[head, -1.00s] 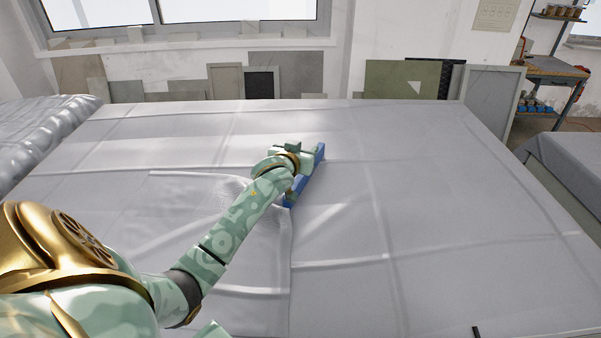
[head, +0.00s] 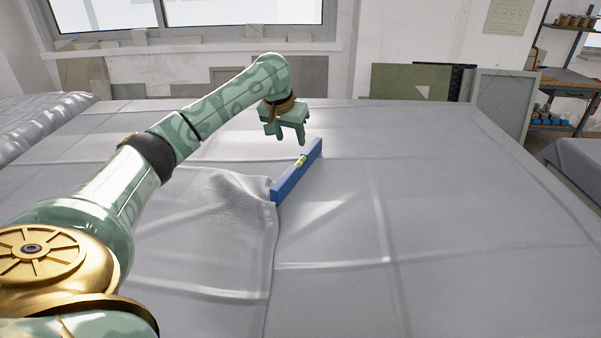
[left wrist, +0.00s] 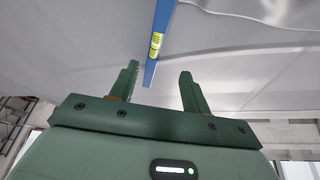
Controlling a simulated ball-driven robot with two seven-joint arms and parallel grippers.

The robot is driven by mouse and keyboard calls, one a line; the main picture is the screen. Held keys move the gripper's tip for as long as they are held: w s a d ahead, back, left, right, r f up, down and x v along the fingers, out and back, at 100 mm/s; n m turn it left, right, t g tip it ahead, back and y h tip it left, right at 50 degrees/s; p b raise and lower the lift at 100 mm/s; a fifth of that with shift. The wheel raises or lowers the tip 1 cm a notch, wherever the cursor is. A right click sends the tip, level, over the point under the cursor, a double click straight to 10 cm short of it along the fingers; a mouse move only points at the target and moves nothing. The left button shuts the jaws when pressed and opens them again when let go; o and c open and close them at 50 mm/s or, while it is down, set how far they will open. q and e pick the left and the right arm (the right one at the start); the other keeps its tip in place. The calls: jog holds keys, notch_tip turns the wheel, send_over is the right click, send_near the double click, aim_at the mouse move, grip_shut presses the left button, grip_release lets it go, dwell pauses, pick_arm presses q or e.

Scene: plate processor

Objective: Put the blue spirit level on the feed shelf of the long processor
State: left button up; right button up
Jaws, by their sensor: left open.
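The blue spirit level (head: 290,183) with a yellow-green vial lies on the grey cloth-covered surface (head: 340,240), in the middle of the head view. It runs from lower left to upper right. My left gripper (head: 291,138) is open and empty, raised above the surface just behind and left of the level, apart from it. In the left wrist view the level (left wrist: 161,30) shows beyond the two spread fingers of the gripper (left wrist: 160,80). My right gripper is not in view. No processor or feed shelf is recognisable in these frames.
The cloth has raised folds (head: 225,195) left of the level. The right half of the surface is clear. Panels (head: 410,82) lean on the back wall below the window, and a shelf unit (head: 570,85) stands at the far right.

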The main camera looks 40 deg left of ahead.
aim_at(299, 161)
pick_arm(q)
jog(key=b+x, duration=0.1)
jog(key=x, duration=0.5)
jog(key=shift+w+b, duration=0.15)
jog(key=shift+b, duration=0.25)
jog(key=b+x, duration=0.1)
jog(key=x, duration=0.2)
jog(key=b+x, duration=0.1)
jog(key=x, duration=0.1)
jog(key=shift+d+f+b, duration=0.15)
jog(key=shift+d+b, duration=0.2)
jog(key=shift+d, duration=0.05)
jog(key=shift+w, duration=0.1)
jog(key=shift+c, duration=0.9)
grip_shut()
